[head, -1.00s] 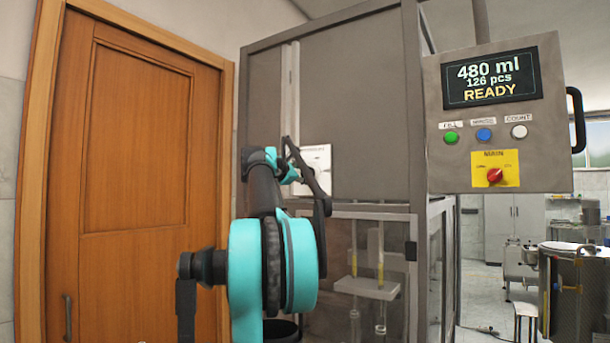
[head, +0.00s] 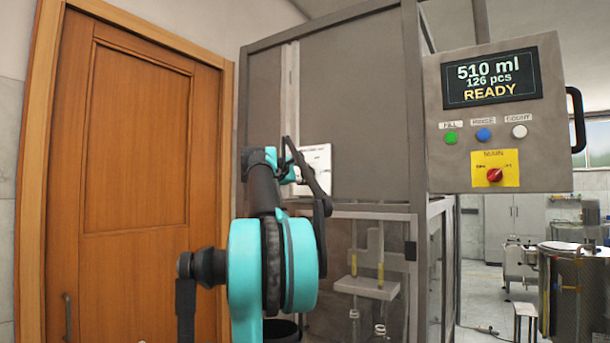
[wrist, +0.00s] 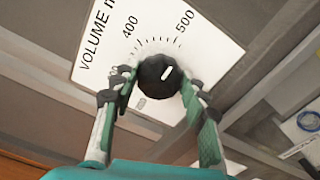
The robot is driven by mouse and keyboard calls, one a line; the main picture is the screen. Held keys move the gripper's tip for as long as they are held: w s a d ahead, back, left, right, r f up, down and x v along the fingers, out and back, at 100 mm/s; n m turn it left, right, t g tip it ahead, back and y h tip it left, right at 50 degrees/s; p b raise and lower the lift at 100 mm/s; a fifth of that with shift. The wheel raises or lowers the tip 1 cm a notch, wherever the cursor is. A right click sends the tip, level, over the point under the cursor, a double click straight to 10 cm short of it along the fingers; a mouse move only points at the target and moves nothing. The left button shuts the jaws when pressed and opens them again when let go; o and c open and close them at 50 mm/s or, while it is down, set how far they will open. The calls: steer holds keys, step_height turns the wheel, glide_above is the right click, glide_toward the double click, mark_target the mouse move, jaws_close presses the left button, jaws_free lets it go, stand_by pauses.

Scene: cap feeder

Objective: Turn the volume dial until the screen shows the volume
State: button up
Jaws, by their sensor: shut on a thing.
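The volume dial (wrist: 159,75) is a black knob with a white pointer mark on a white scale plate (wrist: 205,50). The plate is printed "VOLUME", "400" and "500". My gripper (wrist: 158,85) has its two fingers on either side of the knob, shut on it. In the wrist view the pointer mark is turned toward the upper right, the side of "500". In the head view the plate (head: 318,165) is partly hidden by my arm, and the knob is hidden. The screen (head: 490,77) shows "510 ml", "126 pcs" and "READY".
The control box (head: 500,125) has a green, a blue and a white button and a red main switch (head: 495,175) on a yellow plate. A wooden door (head: 130,180) is at the left. The grey machine cabinet (head: 360,110) stands in front of me, with glazed panels below.

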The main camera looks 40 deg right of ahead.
steer(key=o, duration=1.2)
steer(key=shift+c, duration=0.2)
steer(key=v, duration=1.2)
